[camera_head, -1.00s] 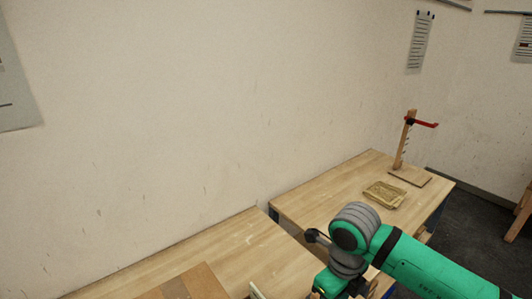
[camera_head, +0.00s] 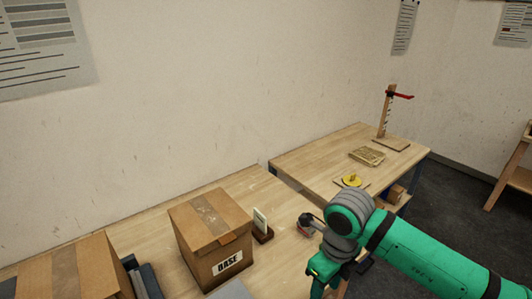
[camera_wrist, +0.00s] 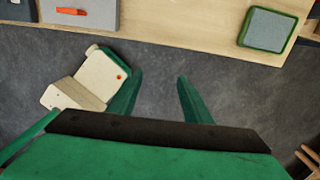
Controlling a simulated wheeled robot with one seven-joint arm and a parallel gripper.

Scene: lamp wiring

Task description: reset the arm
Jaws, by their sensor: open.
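My green arm reaches in from the lower right of the head view and bends at a grey joint above the table's front edge. My gripper shows in the wrist view (camera_wrist: 160,78); its two green fingers are apart, with nothing between them but dark floor below. In the head view the wrist end hangs low at the bottom, and the fingertips are not clear there.
A cardboard box marked BASE (camera_head: 210,238) stands on the near table (camera_head: 165,225); another box (camera_head: 75,268) is left of it. The far table (camera_head: 310,158) holds a yellow piece (camera_head: 352,181), a shallow tray (camera_head: 367,156) and a wooden stand (camera_head: 386,115). A green-rimmed pad (camera_wrist: 267,29) lies near a table edge.

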